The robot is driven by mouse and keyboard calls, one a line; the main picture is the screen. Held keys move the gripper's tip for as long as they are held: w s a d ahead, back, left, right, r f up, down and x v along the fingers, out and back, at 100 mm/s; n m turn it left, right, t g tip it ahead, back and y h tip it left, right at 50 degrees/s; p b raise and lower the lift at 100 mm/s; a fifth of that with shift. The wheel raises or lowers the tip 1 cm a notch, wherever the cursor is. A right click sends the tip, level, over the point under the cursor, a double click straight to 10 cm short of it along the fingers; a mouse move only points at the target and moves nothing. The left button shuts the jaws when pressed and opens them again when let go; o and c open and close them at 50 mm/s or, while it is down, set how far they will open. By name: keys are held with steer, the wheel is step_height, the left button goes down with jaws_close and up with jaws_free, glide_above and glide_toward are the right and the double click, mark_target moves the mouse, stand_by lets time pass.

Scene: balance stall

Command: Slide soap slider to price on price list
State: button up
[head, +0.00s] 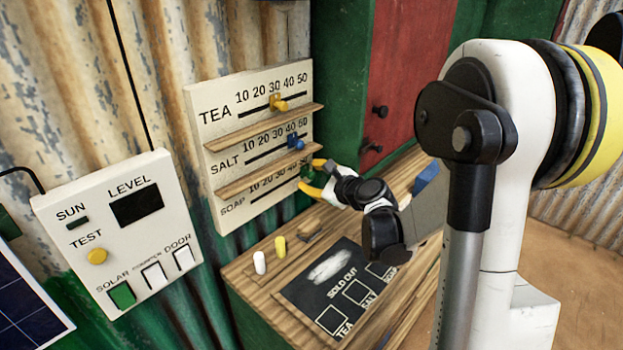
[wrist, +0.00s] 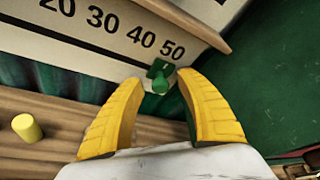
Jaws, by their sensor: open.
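A white price board (head: 222,160) carries TEA, SALT and SOAP rows, each marked 10 to 50 with a slot. The green soap slider (wrist: 161,76) is at the right end of the SOAP row, just below the 50. It shows in the head view (head: 307,172), partly hidden by my gripper (head: 315,178). In the wrist view my gripper (wrist: 159,82) is open, its two yellow fingers on either side of the green knob. The knob appears close to the right finger; I cannot tell whether they touch. A separate price list cannot be made out.
The yellow tea slider (head: 279,103) and blue salt slider (head: 295,142) sit above, with wooden ledges (head: 265,127) between rows. The wooden counter (head: 245,277) below holds white (head: 260,262) and yellow (head: 280,246) pegs and a SOLD OUT slate (head: 305,290). A switch panel (head: 120,230) is left.

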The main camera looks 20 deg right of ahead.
mark_target(295, 180)
jaws_close()
steer(key=shift+a, duration=0.1)
steer(key=a, duration=0.1)
steer(key=s+a, duration=0.1)
steer(key=a, duration=0.2)
steer(key=shift+s, duration=0.35)
steer(key=shift+d, duration=0.15)
jaws_free()
